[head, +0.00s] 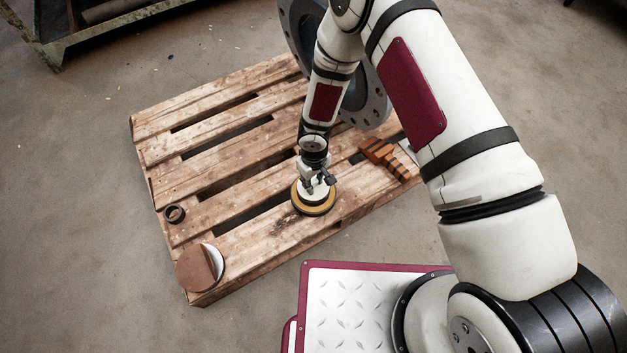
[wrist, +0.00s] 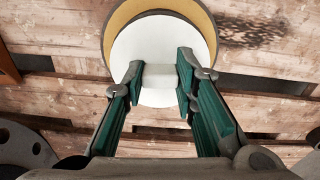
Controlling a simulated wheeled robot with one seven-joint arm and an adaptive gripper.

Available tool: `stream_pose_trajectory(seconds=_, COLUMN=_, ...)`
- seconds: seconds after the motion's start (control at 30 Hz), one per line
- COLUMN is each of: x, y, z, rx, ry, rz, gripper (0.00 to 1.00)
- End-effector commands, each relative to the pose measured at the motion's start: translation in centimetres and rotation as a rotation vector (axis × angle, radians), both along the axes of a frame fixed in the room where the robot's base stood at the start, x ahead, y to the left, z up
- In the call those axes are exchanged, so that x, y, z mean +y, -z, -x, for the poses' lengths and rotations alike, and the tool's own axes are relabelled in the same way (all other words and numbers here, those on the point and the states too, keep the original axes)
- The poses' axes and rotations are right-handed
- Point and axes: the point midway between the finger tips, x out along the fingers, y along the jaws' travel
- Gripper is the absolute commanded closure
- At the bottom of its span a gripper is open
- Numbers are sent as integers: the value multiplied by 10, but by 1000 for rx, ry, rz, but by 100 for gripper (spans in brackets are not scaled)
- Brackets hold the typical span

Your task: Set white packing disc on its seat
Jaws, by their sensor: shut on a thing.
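The white packing disc (wrist: 150,42) has a white block-shaped grip on top, and my gripper (wrist: 160,76) is shut on that grip. In the head view my gripper (head: 315,185) points down at the pallet's front part. The disc lies over or within a yellow round seat with a dark outer rim (wrist: 118,28), which also shows in the head view (head: 313,208). The yellow shows around the disc's far and side edges. I cannot tell whether the disc touches the seat or hangs just above it.
The seat stands on a slatted wooden pallet (head: 235,190). An orange-and-black object (head: 385,158) and a large grey flange (head: 372,105) stand to the right.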

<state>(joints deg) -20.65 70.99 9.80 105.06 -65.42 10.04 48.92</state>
Motion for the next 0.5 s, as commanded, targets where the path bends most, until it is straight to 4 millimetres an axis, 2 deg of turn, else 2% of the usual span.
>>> stream_pose_trajectory(seconds=0.5, x=0, y=5, z=0, rx=0, ry=-1, rz=0, gripper=97)
